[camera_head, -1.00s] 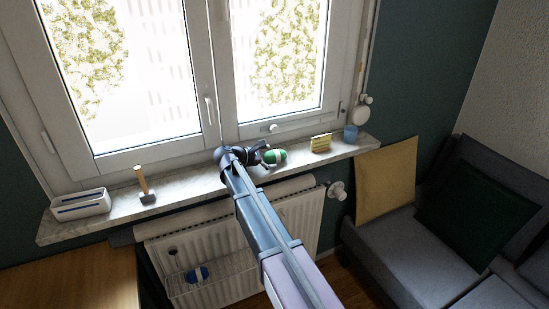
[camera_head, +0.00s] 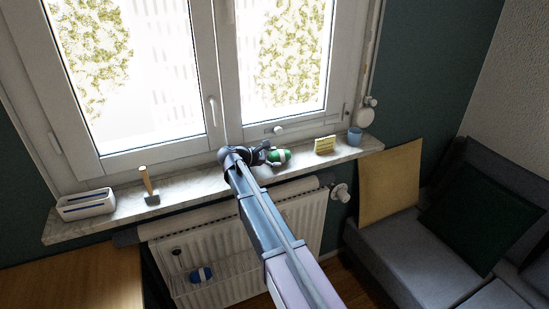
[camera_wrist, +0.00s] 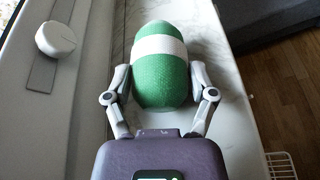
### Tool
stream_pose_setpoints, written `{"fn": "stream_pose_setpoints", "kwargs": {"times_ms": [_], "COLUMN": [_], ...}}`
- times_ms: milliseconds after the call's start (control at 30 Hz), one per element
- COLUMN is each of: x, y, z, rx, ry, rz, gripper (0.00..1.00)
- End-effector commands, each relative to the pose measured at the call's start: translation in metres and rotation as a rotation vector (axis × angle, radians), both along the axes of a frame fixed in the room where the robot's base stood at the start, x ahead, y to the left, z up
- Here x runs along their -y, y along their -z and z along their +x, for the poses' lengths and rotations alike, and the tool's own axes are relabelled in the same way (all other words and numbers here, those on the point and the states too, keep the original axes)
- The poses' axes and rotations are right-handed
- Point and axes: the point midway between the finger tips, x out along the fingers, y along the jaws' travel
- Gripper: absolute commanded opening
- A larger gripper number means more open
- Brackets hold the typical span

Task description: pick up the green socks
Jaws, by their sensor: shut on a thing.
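The green socks (camera_head: 280,157) are a rolled green bundle with a white band around the middle, over the marble windowsill in the head view. They fill the middle of the wrist view (camera_wrist: 161,75). My gripper (camera_head: 268,156) reaches them from the left in the head view. In the wrist view its two fingers (camera_wrist: 161,88) press on both sides of the bundle, so it is shut on the socks. I cannot tell whether the bundle still touches the sill. My arm hides part of the sill in the head view.
On the windowsill (camera_head: 205,186) stand a white slotted holder (camera_head: 86,205), a wooden-handled hammer-like tool (camera_head: 149,188), a yellow block (camera_head: 325,145) and a blue cup (camera_head: 355,136). A radiator (camera_head: 302,218) is below.

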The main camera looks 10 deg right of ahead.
Motion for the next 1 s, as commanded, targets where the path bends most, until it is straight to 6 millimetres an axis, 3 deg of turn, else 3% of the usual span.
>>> {"fn": "stream_pose_setpoints", "kwargs": {"times_ms": [367, 700, 1000], "x": [0.000, 0.003, 0.004], "y": [-0.034, -0.037, -0.042], "z": [0.000, -0.085, -0.138], "rx": [0.000, 0.000, 0.000], "ry": [-0.001, -0.002, -0.001], "rz": [0.000, -0.001, 0.000], "gripper": [0.29, 0.29, 0.29]}}
